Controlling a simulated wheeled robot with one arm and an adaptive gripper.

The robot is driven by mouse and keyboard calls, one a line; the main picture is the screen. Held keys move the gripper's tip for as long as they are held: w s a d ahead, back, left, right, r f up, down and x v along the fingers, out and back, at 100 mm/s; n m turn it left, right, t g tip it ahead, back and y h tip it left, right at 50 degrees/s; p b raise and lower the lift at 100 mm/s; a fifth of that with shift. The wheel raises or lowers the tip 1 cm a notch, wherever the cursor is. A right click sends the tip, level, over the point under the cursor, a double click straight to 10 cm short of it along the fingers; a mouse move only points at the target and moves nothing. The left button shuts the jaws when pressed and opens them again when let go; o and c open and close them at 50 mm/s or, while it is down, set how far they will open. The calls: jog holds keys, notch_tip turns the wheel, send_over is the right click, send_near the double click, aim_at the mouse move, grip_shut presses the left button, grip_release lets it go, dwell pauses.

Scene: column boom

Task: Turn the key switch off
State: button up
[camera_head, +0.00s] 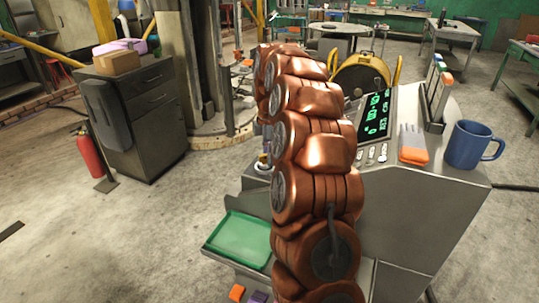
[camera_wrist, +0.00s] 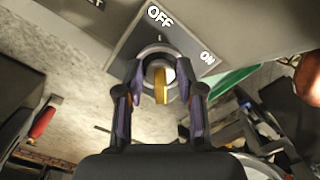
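The key switch (camera_wrist: 147,62) is in the wrist view, a round collar on a grey plate (camera_wrist: 128,48) marked OFF at the top and ON at the right. A brass-yellow key (camera_wrist: 160,88) stands in the collar, looking narrow and roughly upright in the picture. I cannot tell for sure which mark it is set to. My gripper (camera_wrist: 161,80) is open, with one dark, purple-padded finger on each side of the key. Gaps show between the key and both fingers. In the head view my copper arm hides the switch and most of my gripper.
A green tray (camera_head: 240,240) sits low beside my arm. A grey cabinet (camera_head: 150,130) and red extinguisher (camera_head: 90,152) stand left.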

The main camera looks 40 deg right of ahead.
notch_tip(320, 180, up, 12)
dwell(0.9)
dwell(0.5)
